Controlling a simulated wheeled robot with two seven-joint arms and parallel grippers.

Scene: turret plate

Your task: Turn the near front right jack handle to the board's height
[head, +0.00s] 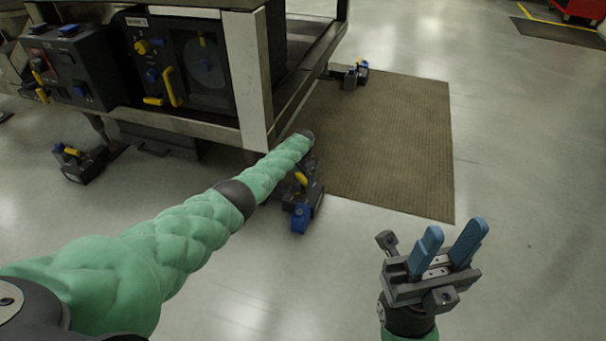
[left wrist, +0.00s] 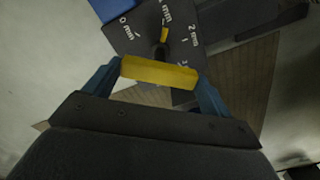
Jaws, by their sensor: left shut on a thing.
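The near front right jack (head: 302,212) is a dark block with a blue part, on the floor under the cart's near right corner. Its yellow handle (left wrist: 158,72) lies between the blue fingers of my left gripper (left wrist: 157,82), which is shut on it. The jack's dial plate (left wrist: 135,38) shows 0 mm, 1 mm, 2 mm and a partly hidden 3. A yellow pointer (left wrist: 164,35) on it points close to 1 mm. In the head view my left forearm hides much of this gripper. My right gripper (head: 447,248) is open and empty, over bare floor.
The metal cart (head: 255,75) carries dark panels with yellow and blue controls and a small label (head: 136,21), too small to read surely. Other jacks stand at left (head: 85,163) and at the back (head: 352,75). A brown mat (head: 400,150) lies at right. Floor around my right gripper is clear.

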